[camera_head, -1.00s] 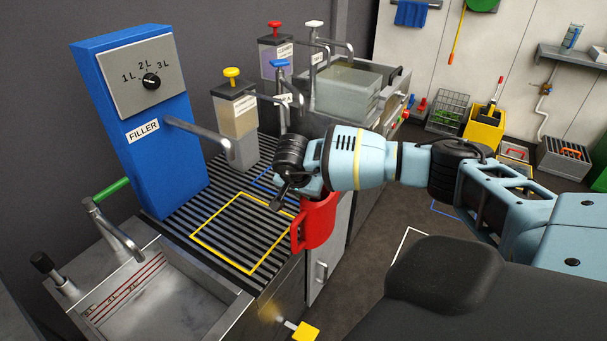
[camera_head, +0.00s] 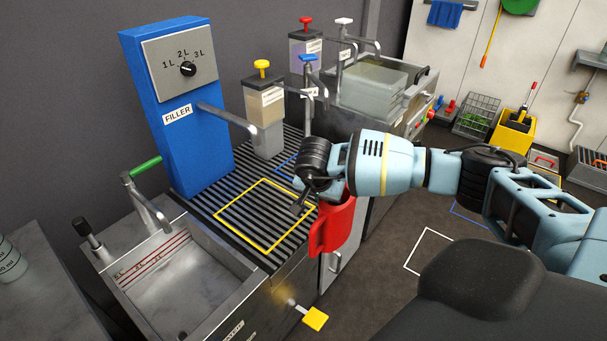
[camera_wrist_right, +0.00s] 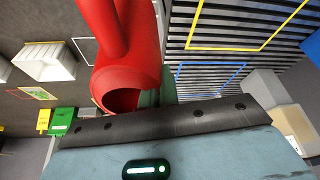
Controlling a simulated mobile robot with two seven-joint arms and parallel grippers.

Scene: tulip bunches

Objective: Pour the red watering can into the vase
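The red watering can (camera_head: 333,226) hangs from my right gripper (camera_head: 316,194), just off the front edge of the slatted counter. My right gripper seems shut on it; one dark finger shows and the grip itself is mostly hidden. In the right wrist view the can (camera_wrist_right: 122,62) fills the upper middle, with its round opening facing the camera. I cannot make out a vase in either view. My left gripper is not in view.
The slatted counter (camera_head: 222,232) carries a blue filler (camera_head: 178,125) with a spout and a dispenser with a yellow knob (camera_head: 265,108). A steel sink (camera_head: 195,285) is at front left. A grey surface with a marked vessel (camera_head: 10,262) is at far left.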

